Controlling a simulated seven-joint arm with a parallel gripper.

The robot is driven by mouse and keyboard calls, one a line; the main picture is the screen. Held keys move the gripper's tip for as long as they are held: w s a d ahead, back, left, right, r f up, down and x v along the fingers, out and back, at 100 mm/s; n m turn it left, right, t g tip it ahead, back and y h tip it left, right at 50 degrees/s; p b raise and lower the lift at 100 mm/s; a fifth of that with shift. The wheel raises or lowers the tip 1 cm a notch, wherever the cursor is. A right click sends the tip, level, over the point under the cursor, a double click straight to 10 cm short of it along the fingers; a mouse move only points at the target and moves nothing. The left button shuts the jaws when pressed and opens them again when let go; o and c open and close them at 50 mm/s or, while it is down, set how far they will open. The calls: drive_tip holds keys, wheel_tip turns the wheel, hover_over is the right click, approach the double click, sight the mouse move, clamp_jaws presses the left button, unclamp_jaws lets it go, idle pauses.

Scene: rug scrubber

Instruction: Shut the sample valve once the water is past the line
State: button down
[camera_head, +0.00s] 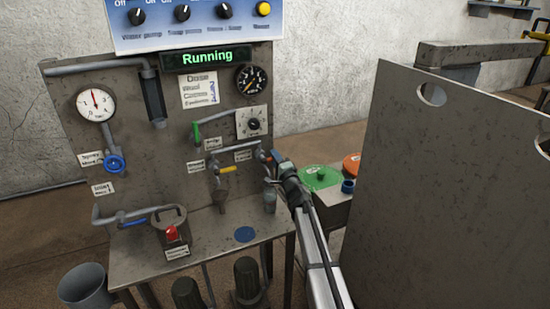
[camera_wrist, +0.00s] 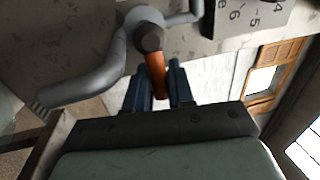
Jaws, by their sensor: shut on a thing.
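The valve with an orange-red lever (camera_wrist: 156,72) sits on a grey pipe (camera_wrist: 85,82) in the wrist view. My gripper (camera_wrist: 158,88) has its two blue fingers on either side of the lever and is shut on it. In the head view, my gripper (camera_head: 270,160) is at the right end of the pipework on the board, and it mostly hides the lever. A small grey, see-through-looking jar (camera_head: 270,201) stands on the bench below the valve. Its water level and line are too small to make out.
The upright board (camera_head: 150,185) carries a yellow-handled valve (camera_head: 228,170), a green lever (camera_head: 196,131), a blue wheel (camera_head: 115,164) and gauges. The display (camera_head: 207,58) reads "Running". A blue disc (camera_head: 245,234) lies on the bench. A large grey panel (camera_head: 455,180) stands right of my arm.

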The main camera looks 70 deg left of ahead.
drive_tip(key=shift+f+m, duration=0.15)
drive_tip(key=shift+m, duration=0.15)
drive_tip(key=c, duration=1.1)
unclamp_jaws()
drive_tip(key=shift+c, duration=0.2)
drive_tip(key=d+f, duration=0.2)
drive_tip(key=d, duration=1.1)
drive_tip(key=shift+d+f, duration=0.3)
drive_tip(key=d+f, duration=0.1)
drive_tip(key=d, duration=0.8)
drive_tip(key=shift+f, duration=0.35)
drive_tip(key=shift+a, duration=0.1)
drive_tip(key=shift+s+m, duration=0.1)
drive_tip(key=shift+m, duration=0.2)
